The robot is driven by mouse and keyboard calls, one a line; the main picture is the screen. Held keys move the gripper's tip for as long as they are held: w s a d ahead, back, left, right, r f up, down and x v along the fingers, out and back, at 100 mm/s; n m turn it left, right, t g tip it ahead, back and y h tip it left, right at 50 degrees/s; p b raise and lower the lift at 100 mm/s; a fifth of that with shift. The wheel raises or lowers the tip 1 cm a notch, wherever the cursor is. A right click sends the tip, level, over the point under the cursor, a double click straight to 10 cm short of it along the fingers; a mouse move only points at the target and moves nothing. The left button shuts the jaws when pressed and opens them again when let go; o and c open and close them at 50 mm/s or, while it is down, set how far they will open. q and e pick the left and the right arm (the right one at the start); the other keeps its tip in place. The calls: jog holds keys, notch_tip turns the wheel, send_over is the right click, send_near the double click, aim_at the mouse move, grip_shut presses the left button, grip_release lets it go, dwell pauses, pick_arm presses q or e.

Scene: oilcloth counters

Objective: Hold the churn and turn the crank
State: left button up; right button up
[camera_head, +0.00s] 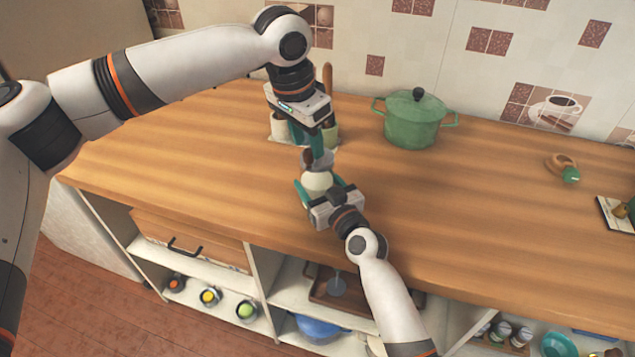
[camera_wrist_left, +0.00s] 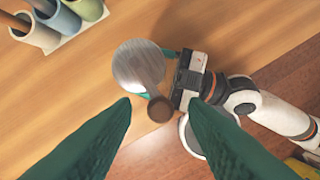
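The churn (camera_head: 318,182) stands upright on the wooden counter, with a pale body and a grey lid. In the left wrist view its round metal lid (camera_wrist_left: 138,62) shows from above, with the crank arm ending in a brown knob (camera_wrist_left: 160,109). My right gripper (camera_head: 315,190) has its teal fingers on both sides of the churn's body and appears closed on it; the contact is partly hidden. My left gripper (camera_head: 316,148) points down over the churn. In its wrist view its fingers (camera_wrist_left: 160,106) are wide apart, with the knob between their tips and clear of both.
Utensil cups (camera_head: 279,127) stand close behind my left gripper. A green lidded pot (camera_head: 411,125) stands at the back. The counter (camera_head: 470,210) right of the churn is clear.

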pick_arm(q)
jog(key=shift+f, duration=1.45)
jog(key=shift+c, duration=0.2)
jog(key=c, duration=0.6)
